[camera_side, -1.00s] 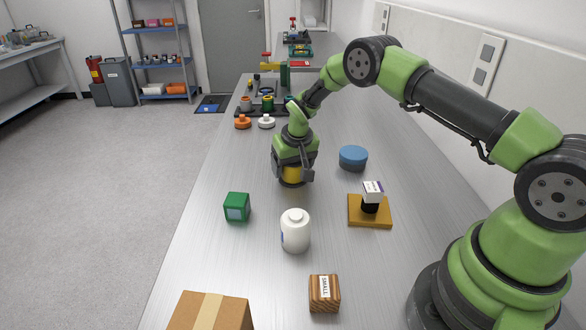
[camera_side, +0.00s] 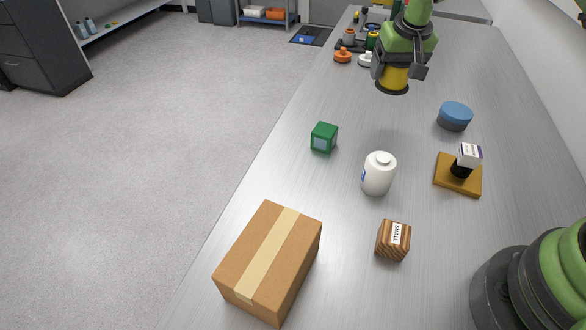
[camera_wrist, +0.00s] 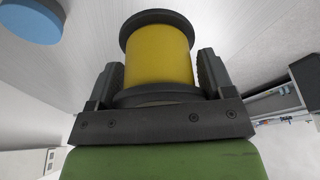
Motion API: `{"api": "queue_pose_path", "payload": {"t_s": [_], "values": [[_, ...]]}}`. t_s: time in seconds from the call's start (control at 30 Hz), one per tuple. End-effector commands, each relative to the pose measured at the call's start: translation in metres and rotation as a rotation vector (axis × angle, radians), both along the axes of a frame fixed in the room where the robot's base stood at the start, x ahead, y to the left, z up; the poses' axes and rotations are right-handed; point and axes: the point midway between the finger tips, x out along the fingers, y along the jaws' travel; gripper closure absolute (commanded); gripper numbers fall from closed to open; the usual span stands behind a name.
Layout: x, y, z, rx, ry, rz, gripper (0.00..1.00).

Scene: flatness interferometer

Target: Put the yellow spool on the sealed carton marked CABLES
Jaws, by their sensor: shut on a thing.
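My gripper (camera_side: 397,72) is shut on the yellow spool (camera_side: 393,80), which has dark flanges and hangs upright above the far part of the bench. In the wrist view the yellow spool (camera_wrist: 158,55) sits between both dark fingers of my gripper (camera_wrist: 157,78). A closed brown carton (camera_side: 249,255) with a tan tape strip stands at the near left of the bench, well away from my gripper. No CABLES marking can be read on the sides I see. The carton's top is bare.
Between spool and carton stand a green box (camera_side: 324,138), a white bottle (camera_side: 378,174) and a striped wooden block (camera_side: 393,241) marked SMALL. At right are a blue round container (camera_side: 455,116) and a wooden base (camera_side: 456,181) holding a dark item with a label.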

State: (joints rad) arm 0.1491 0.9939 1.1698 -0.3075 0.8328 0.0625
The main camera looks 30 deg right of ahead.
Motion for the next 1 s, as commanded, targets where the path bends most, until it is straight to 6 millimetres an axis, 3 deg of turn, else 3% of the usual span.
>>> {"api": "queue_pose_path", "payload": {"t_s": [0.17,0.27,0.47,0.6,0.8,1.0], "values": [[0.0,0.064,0.013,0.0,-0.002,0.153,0.55],[-0.009,0.119,0.024,0.001,-0.004,0.287,0.55],[-0.05,0.224,0.046,0.0,-0.003,0.572,0.55],[-0.096,0.289,0.061,0.0,-0.004,0.776,0.55],[-0.165,0.35,0.077,0.001,-0.004,1.023,0.55],[-0.206,0.375,0.084,0.001,-0.003,1.157,0.55]]}}
